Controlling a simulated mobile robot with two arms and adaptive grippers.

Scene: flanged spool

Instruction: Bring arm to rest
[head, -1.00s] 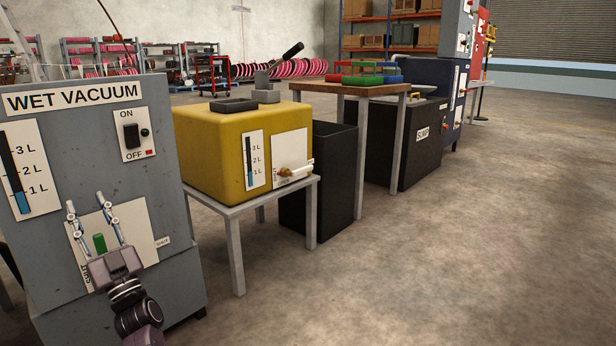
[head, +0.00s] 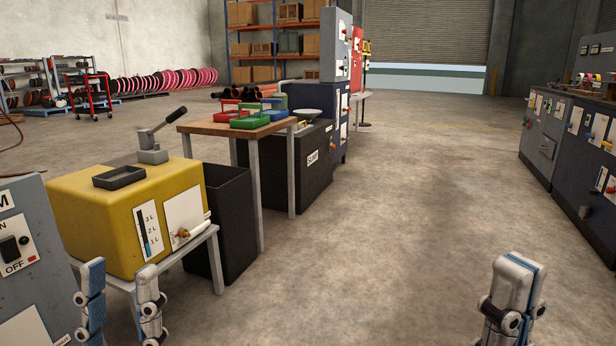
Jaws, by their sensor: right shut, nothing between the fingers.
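My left gripper (head: 120,285) is at the bottom left of the head view. Its two fingers point up and stand clearly apart, with nothing visible between them. It shows in front of the grey wet vacuum cabinet's edge and the yellow tank's table. My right gripper (head: 514,292) is at the bottom right, fingers pointing up and together, with nothing held. It shows against bare floor. The lower parts of both grippers and both arms are cut off by the frame's bottom edge.
The grey wet vacuum cabinet (head: 28,270) is at the left edge. The yellow tank (head: 95,225) sits on a table beside a black bin (head: 232,215). Grey machines (head: 545,140) line the right side. The floor (head: 370,230) between is clear.

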